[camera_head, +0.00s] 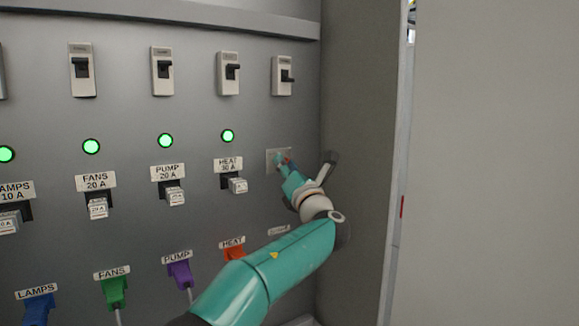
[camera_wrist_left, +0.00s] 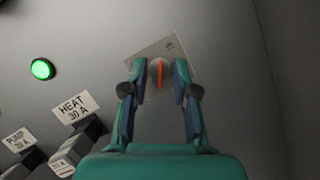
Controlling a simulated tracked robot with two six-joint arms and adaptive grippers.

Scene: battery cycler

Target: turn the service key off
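The service key, a round silvery knob with an orange-red bar (camera_wrist_left: 160,72), sits on a square pale plate (camera_wrist_left: 150,50) on the grey panel. In the left wrist view the bar looks nearly upright. The plate also shows in the head view (camera_head: 270,161), where my gripper hides the key. My left gripper (camera_wrist_left: 161,77) has its fingers spread on either side of the knob. A gap shows between each finger and the knob, so it looks open around it; the depth is hard to judge. In the head view my left gripper (camera_head: 283,161) points at the plate. My right gripper is not in view.
The HEAT fuse (camera_head: 237,184) and its green lamp (camera_head: 228,135) are left of the key. A breaker switch (camera_head: 283,76) is above it. The cabinet side wall (camera_head: 362,130) stands close on the right.

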